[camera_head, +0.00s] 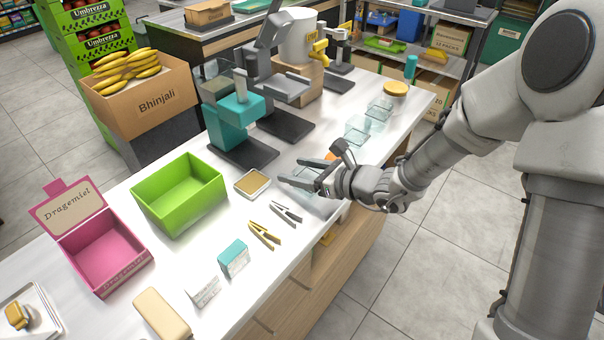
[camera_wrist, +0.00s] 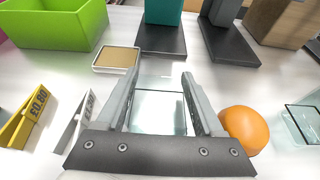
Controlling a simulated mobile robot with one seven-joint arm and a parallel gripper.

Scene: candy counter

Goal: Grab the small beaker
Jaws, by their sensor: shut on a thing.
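The small beaker, a clear see-through glass vessel, stands between the fingers of my gripper (camera_wrist: 159,82) in the wrist view (camera_wrist: 158,112). My gripper is shut on it, with one finger along each side. In the head view my gripper (camera_head: 298,183) is low over the white counter near its front edge, and the beaker is hard to make out there. I cannot tell whether the beaker's base touches the counter.
An orange (camera_wrist: 245,128) lies just right of my gripper. Other clear glass vessels (camera_head: 357,134) stand farther along the counter.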

